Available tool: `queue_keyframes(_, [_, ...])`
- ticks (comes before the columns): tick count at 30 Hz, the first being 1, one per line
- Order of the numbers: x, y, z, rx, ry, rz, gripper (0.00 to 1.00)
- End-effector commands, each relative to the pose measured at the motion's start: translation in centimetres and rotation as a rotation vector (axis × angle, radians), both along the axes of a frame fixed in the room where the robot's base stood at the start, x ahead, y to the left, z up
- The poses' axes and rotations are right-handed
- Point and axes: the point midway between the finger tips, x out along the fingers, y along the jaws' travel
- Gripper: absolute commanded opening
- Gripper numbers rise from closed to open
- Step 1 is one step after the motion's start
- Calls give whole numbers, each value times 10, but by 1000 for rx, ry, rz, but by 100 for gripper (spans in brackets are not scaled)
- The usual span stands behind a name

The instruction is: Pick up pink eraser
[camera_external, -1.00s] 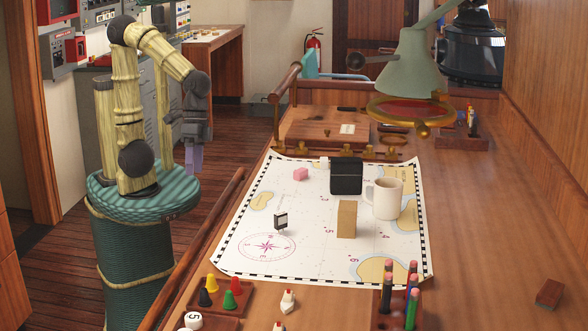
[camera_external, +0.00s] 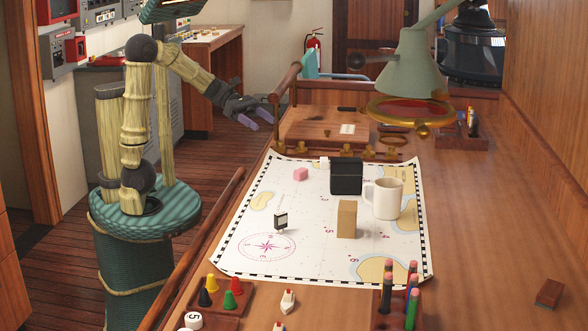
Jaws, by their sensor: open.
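The pink eraser (camera_external: 300,174) is a small pink block lying on the nautical chart (camera_external: 318,214), near the chart's far left part. A black box (camera_external: 346,176) stands to its right with a gap between them. My gripper (camera_external: 256,116) is open and empty, with its pale violet fingers apart. It is in the air by the left edge of the table, up and to the left of the eraser in the picture, and does not touch it.
A tan block (camera_external: 347,219), a white mug (camera_external: 386,198) and a small black-and-white item (camera_external: 281,220) stand on the chart. A green lamp (camera_external: 404,62) hangs over the far side. A wooden rail (camera_external: 203,245) runs along the table's left edge.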

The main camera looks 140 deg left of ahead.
Motion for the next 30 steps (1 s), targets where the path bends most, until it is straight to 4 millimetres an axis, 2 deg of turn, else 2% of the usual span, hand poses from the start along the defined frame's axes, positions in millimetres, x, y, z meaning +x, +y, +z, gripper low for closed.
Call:
queue_keyframes(1, [3, -1, -16, -9, 6, -8, 67])
queue_keyframes(6, [4, -2, -45, -4, 9, -14, 67])
queue_keyframes(20, [7, -2, -52, 4, 11, -20, 67])
queue_keyframes(23, [17, 1, -56, 3, 10, -22, 67])
queue_keyframes(30, [53, 12, -73, 2, 12, -24, 67])
